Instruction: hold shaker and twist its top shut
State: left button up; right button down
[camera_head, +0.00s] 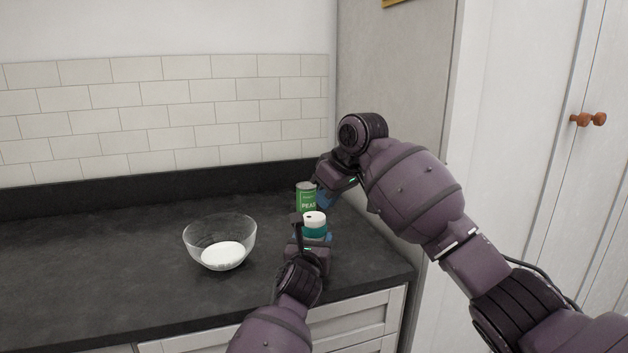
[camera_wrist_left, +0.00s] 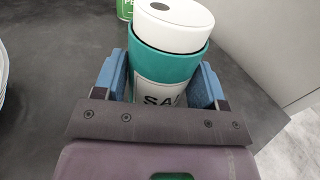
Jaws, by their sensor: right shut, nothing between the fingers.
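The shaker stands upright at the counter's right part, with a white top (camera_head: 314,219) and a teal band (camera_head: 314,231). In the left wrist view its white top (camera_wrist_left: 172,25) has a dark spot, and a white label (camera_wrist_left: 160,94) reading "SA" shows below the teal band. The top sits in the band; I cannot tell how tight it is. My left gripper (camera_head: 314,240) is shut around the shaker's body, with a blue finger on each side. My right gripper (camera_head: 325,198) is shut and empty, behind the shaker and beside the can, its fingertips pointing down.
A green can of peas (camera_head: 305,197) stands just behind the shaker, close to my right gripper. A glass bowl (camera_head: 220,238) with white contents stands to the left. The dark counter (camera_head: 90,270) is clear farther left. A tall cabinet side (camera_head: 385,60) rises on the right.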

pick_arm(q)
jog(key=o, duration=0.4)
jog(key=shift+s, duration=0.1)
